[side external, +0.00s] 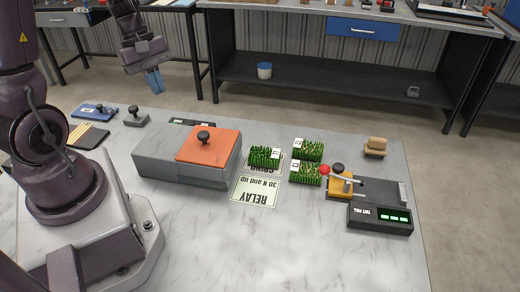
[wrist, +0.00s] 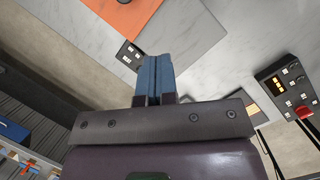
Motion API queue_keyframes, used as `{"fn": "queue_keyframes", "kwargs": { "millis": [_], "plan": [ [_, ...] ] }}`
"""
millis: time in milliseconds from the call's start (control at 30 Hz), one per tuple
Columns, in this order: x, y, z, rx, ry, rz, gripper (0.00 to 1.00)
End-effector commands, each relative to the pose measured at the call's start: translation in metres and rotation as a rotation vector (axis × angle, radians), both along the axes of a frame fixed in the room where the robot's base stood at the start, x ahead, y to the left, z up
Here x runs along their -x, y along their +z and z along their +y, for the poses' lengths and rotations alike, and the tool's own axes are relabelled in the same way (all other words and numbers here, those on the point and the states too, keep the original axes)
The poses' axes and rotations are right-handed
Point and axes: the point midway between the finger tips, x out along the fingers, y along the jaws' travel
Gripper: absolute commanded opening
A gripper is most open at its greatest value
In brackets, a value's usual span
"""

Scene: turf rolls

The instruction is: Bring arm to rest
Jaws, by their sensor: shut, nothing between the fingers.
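My gripper (side external: 154,80) is raised above the far left part of the table, with its blue fingers shut and empty. The shut fingers also show in the wrist view (wrist: 155,75).
A grey box (side external: 170,165) with an orange lid (side external: 209,145) and black knob stands mid-table. A tester (side external: 380,217) with a red-tipped lever and green lights is at right. A tan block (side external: 375,147) sits behind it. The front of the table is clear.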

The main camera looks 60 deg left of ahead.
Motion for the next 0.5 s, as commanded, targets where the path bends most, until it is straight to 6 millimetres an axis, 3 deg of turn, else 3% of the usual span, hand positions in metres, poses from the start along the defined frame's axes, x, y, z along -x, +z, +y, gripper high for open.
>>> {"fn": "queue_keyframes", "kwargs": {
  "millis": [267, 500],
  "plan": [
    [-0.004, 0.059, -0.069, -0.245, -0.755, -0.195, 0.00],
    [0.009, 0.110, -0.132, -0.548, -1.344, -0.373, 0.00]
  ]
}}
